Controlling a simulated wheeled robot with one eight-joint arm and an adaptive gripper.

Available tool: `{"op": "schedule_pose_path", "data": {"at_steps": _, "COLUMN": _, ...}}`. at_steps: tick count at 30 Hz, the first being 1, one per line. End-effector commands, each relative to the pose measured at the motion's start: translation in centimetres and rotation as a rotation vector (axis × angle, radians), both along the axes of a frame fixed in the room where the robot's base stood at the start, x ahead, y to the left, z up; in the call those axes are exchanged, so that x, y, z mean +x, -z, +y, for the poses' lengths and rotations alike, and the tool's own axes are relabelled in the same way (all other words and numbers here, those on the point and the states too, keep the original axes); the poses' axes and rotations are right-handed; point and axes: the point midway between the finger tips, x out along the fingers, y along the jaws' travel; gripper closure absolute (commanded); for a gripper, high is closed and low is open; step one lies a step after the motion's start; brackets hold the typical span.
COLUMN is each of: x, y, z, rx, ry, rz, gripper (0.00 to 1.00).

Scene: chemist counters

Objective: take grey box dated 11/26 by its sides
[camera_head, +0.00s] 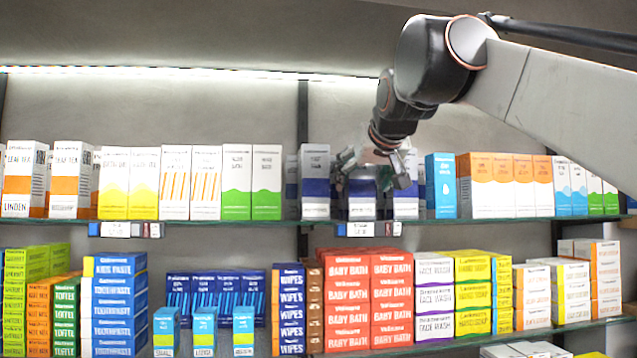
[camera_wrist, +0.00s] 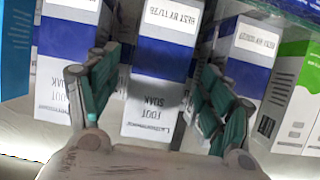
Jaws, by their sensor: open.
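My gripper (camera_head: 374,172) is open at the upper shelf, with its green-padded fingers on either side of a grey-white box with a blue band (camera_head: 361,202). In the wrist view, my gripper (camera_wrist: 161,68) has one finger on each side of this box (camera_wrist: 153,98), which reads "FOOT SOAK" upside down. Contact between fingers and box cannot be made out. Similar blue-banded boxes stand to the left (camera_wrist: 66,45) and right (camera_wrist: 240,68); the right one's date is too small to read.
The upper shelf (camera_head: 270,223) is full of boxes. A similar box (camera_head: 315,175) stands left of my gripper, a blue box (camera_head: 440,185) to the right. In the wrist view, a green-and-white box (camera_wrist: 295,100) is at the far right. Gaps between neighbours are narrow.

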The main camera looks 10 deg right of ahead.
Motion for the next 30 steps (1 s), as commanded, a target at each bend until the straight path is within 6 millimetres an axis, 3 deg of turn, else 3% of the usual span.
{"op": "schedule_pose_path", "data": {"at_steps": 8, "x": 3.3, "y": 1.6, "z": -0.1, "rx": 0.000, "ry": 0.000, "rz": 0.000, "gripper": 0.27}}
{"op": "schedule_pose_path", "data": {"at_steps": 17, "x": 3.6, "y": 1.9, "z": -0.1, "rx": 0.000, "ry": 0.000, "rz": 0.000, "gripper": 0.27}}
{"op": "schedule_pose_path", "data": {"at_steps": 21, "x": 3.6, "y": 1.9, "z": -0.1, "rx": 0.000, "ry": 0.000, "rz": 0.000, "gripper": 0.58}}
{"op": "schedule_pose_path", "data": {"at_steps": 24, "x": 3.6, "y": 1.9, "z": -0.1, "rx": 0.000, "ry": 0.000, "rz": 0.000, "gripper": 0.77}}
{"op": "schedule_pose_path", "data": {"at_steps": 30, "x": 3.6, "y": 1.9, "z": -0.1, "rx": 0.000, "ry": 0.000, "rz": 0.000, "gripper": 0.77}}
